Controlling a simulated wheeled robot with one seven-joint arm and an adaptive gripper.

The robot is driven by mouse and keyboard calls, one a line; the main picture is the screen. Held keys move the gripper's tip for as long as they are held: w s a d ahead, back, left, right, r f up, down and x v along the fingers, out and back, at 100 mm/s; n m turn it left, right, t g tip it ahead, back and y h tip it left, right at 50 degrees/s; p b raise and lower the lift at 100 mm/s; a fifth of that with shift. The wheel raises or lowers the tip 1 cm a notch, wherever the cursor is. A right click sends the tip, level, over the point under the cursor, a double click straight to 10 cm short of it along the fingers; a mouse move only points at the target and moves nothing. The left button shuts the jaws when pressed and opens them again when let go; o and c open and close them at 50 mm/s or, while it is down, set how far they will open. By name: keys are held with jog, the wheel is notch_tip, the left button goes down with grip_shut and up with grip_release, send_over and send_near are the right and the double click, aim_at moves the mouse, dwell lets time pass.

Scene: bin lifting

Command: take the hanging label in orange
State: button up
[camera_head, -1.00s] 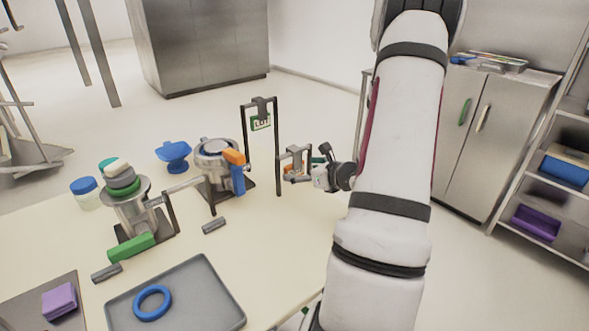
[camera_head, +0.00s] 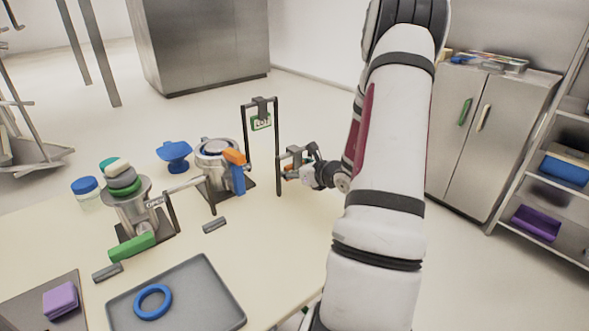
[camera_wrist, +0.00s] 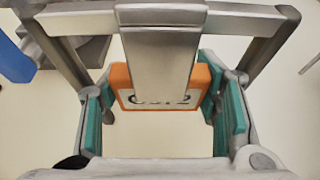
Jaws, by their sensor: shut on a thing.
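The orange label (camera_wrist: 122,80) hangs low at the centre of the wrist view, with a white face and dark, partly hidden characters. A grey metal hanger (camera_wrist: 160,62) runs down in front of it from the crossbar of a small stand (camera_wrist: 80,22). My gripper (camera_wrist: 162,104) has its teal finger pads on the left and right edges of the label and is shut on it. In the head view my gripper (camera_head: 296,172) is at the small stand at the table's far right edge, and the label is mostly hidden there.
A taller dark frame with a green label (camera_head: 261,123) stands just left of my gripper. A metal pot with an orange and blue handle (camera_head: 238,180) is farther left. A grey tray (camera_head: 220,290) holds a blue ring (camera_head: 139,311). The table's right front is clear.

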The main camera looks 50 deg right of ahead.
jog(key=shift+r, duration=0.85)
jog(key=s+a, duration=0.4)
jog(key=s+a+b, duration=0.1)
jog(key=s+a, duration=0.3)
jog(key=shift+s+a+f, duration=0.15)
jog(key=shift+a, duration=0.15)
jog(key=p, duration=0.3)
jog(key=shift+s+a+r, duration=0.3)
jog(key=shift+a+r, duration=0.05)
jog(key=s+a+p, duration=0.1)
jog(key=p, duration=0.2)
jog(key=shift+p, duration=0.3)
jog(key=shift+s+a+f+p, duration=0.1)
jog(key=shift+s+a+p, duration=0.2)
jog(key=shift+p, duration=0.55)
jog(key=shift+s+a+f+p, duration=0.15)
jog(key=shift+s+a+p, duration=0.55)
jog(key=shift+s+a, duration=0.25)
jog(key=shift+a+r, duration=0.1)
jog(key=shift+r, duration=0.15)
